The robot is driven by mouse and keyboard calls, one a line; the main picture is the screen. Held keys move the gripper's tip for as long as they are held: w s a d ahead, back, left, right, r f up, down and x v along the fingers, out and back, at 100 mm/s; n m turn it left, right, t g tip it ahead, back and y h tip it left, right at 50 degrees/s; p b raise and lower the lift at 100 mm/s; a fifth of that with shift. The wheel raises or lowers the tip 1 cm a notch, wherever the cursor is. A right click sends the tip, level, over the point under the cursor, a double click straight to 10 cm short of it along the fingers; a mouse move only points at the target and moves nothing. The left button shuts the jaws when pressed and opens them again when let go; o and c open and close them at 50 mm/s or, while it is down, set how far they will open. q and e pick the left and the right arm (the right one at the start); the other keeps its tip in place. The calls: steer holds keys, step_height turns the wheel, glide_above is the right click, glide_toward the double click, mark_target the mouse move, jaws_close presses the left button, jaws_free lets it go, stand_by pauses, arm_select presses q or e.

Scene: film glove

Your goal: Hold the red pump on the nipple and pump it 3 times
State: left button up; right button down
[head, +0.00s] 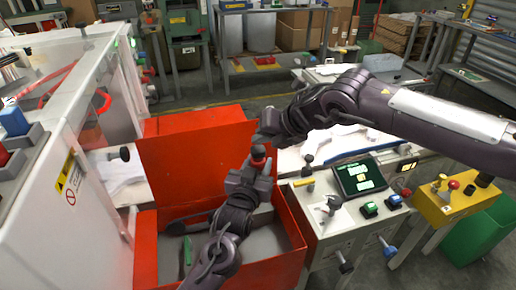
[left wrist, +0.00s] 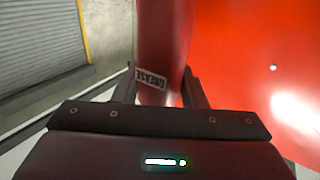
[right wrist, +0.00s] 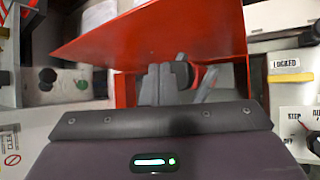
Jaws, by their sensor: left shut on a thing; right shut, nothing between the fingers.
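My left gripper (head: 254,172) is shut on the red pump (head: 258,151), whose small red top shows above the fingers in the head view. In the left wrist view the pump (left wrist: 163,40) is a large red body with a "GREASE" label, between the fingers. My right gripper (head: 266,136) is shut and empty, just above the pump's top. In the right wrist view its closed fingers (right wrist: 166,84) point toward the red box, with a red piece close beside their tips. I cannot make out the nipple; contact between right fingers and pump is unclear.
An open red box (head: 290,262) with a raised red panel (head: 195,150) surrounds the work area. A control panel with a screen (head: 361,177) stands to the right, and a white machine (head: 75,170) to the left. A yellow box (head: 452,200) is farther right.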

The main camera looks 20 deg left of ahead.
mark_target(262, 151)
steer(key=shift+f, duration=0.35)
steer(key=shift+s+f, duration=0.1)
steer(key=shift+f, duration=1)
stand_by(1.0)
steer(key=shift+r, duration=1.45)
steer(key=shift+r, duration=0.1)
steer(key=shift+r, duration=2.45)
